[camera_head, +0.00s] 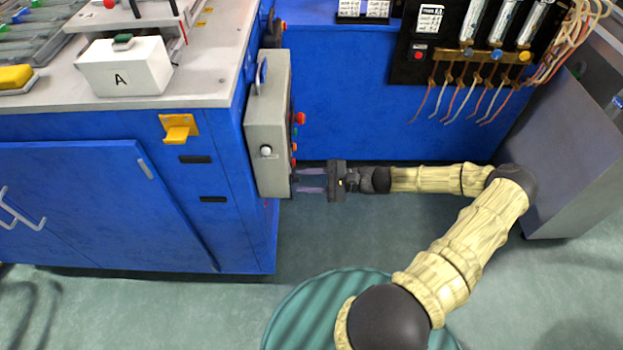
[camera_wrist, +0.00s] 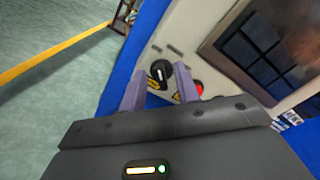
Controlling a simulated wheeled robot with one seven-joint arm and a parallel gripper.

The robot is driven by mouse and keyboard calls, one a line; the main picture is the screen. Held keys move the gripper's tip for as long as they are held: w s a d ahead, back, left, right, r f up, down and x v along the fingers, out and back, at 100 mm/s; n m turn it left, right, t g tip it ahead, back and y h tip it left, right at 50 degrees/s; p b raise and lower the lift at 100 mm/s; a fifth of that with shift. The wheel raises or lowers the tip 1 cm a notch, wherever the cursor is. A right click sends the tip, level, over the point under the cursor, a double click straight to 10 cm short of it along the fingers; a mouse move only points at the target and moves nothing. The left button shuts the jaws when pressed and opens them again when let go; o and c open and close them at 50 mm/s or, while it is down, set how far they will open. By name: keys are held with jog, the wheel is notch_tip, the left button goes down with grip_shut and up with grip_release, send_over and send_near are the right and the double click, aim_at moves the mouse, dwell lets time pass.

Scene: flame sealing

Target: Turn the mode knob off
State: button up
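The wrist view shows a round black knob (camera_wrist: 160,70) with a white pointer mark on a pale panel, seemingly the mode knob. My gripper (camera_wrist: 160,88) is open, its two purple-grey fingers apart and nothing held between them. The knob appears just beyond the fingertips, between them in the picture; I cannot tell whether they touch it. In the head view, my gripper (camera_head: 297,181) points left at the lower right face of the grey control box (camera_head: 266,135). The knob cannot be made out there, as that face is seen nearly edge-on.
A red button (camera_wrist: 199,87) sits by the right finger, and a dark screen (camera_wrist: 265,45) is farther right. In the head view, a red button (camera_head: 299,118) sticks out of the box face above my gripper. The blue cabinet (camera_head: 90,190) stands left; open floor lies below.

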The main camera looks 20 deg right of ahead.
jog(key=p+v, duration=0.1)
jog(key=v, duration=1.6)
jog(key=shift+d, duration=0.2)
jog(key=s+a+r+n+g+h, duration=0.1)
jog(key=s+a+n+g+h, duration=0.3)
jog(key=a+g+h, duration=0.5)
jog(key=s+a+r+n+t+h, duration=0.2)
jog(key=a+r+n+t+h, duration=0.15)
jog(key=r, duration=0.35)
jog(key=s+a+r+n+t+h, duration=0.2)
jog(key=a+r+n+h, duration=0.3)
jog(key=r, duration=0.3)
notch_tip(320, 180, up, 26)
jog(key=p, duration=2.5)
jog(key=shift+f+p, duration=0.25)
jog(key=shift+p, duration=0.1)
